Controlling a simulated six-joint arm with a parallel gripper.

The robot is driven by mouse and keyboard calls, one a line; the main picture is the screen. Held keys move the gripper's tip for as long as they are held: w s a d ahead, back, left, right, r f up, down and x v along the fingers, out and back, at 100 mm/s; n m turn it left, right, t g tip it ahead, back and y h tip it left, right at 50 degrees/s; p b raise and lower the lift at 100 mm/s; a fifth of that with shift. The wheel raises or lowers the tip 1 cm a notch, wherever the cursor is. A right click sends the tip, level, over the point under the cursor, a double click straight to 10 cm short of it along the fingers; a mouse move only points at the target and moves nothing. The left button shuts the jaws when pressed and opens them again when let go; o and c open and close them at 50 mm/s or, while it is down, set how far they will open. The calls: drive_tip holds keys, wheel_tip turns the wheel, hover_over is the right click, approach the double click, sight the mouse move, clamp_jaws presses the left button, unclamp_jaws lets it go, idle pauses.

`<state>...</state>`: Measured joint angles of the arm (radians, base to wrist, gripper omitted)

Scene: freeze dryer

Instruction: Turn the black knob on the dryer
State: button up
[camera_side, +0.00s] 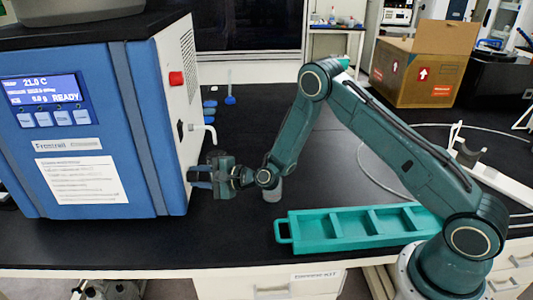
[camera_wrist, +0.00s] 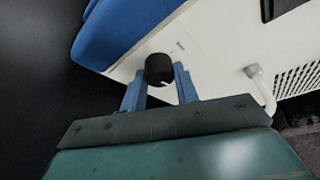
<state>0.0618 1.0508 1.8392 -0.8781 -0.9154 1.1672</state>
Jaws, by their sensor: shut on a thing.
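The freeze dryer (camera_side: 140,120) is a blue and white box on the left of the bench, with its display reading READY. The black knob (camera_wrist: 158,69) sits on the dryer's white side panel, with a small white mark near its lower edge. In the side view the knob is hidden behind my gripper. My gripper (camera_wrist: 160,84) has its two blue fingers on either side of the knob and is shut on it. In the side view my gripper (camera_side: 196,176) is level against the dryer's right side.
A white bent pipe (camera_wrist: 262,90) sticks out of the panel beside the knob, also seen in the side view (camera_side: 211,132). A red switch (camera_side: 176,78) is higher up.

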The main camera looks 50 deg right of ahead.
sight(197, 176)
drive_tip(key=shift+f+n+t, duration=0.1)
drive_tip(key=shift+n+t, duration=0.6)
drive_tip(key=shift+n, duration=1.1)
drive_tip(key=shift+t, duration=0.3)
drive_tip(key=o, duration=1)
drive_tip(key=shift+s, duration=0.1)
drive_tip(key=v, duration=0.3)
drive_tip(key=shift+r, duration=3.55)
